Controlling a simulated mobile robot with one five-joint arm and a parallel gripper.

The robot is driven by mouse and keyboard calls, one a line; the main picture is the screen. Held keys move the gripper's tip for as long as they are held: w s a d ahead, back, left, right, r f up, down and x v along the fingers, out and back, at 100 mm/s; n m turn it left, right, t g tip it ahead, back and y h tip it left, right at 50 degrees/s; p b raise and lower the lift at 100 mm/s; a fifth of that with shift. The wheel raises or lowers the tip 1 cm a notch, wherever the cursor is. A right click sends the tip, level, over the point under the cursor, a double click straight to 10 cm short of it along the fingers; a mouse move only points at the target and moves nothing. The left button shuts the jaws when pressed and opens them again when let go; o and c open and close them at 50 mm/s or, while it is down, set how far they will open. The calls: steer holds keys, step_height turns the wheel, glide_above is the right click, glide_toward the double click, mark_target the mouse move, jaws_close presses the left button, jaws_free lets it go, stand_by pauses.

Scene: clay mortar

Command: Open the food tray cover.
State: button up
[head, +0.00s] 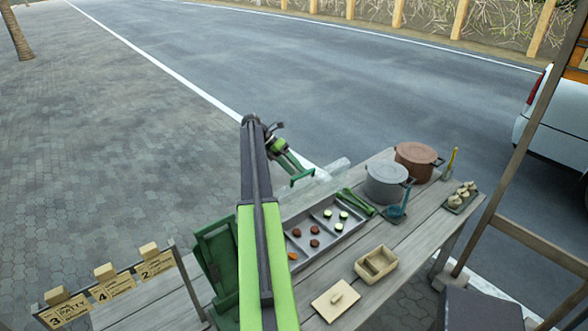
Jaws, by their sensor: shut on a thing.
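The metal food tray (328,228) lies on the wooden table with its compartments in plain view, holding several brown-red patties and green-rimmed slices. A clear, pale cover (338,168) shows behind the tray at the table's far edge; its outline is faint. A green bar like a handle (303,178) is at its left side. My gripper (293,171) is at this bar, beyond the tray's far left side, and is shut on it. The fingertips are small here, and the exact contact is hard to see. My arm hides part of the table left of the tray.
A wooden box (376,264) and a board (335,300) lie in front. Dark green panels (217,257) are at left. Open pavement lies beyond.

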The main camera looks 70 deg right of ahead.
steer(key=shift+w+f, duration=0.1)
steer(key=shift+w, duration=0.1)
steer(key=s+a+r+p, duration=0.1)
steer(key=s+r+p, duration=1)
steer(key=s, duration=0.1)
steer(key=shift+a+r, duration=0.1)
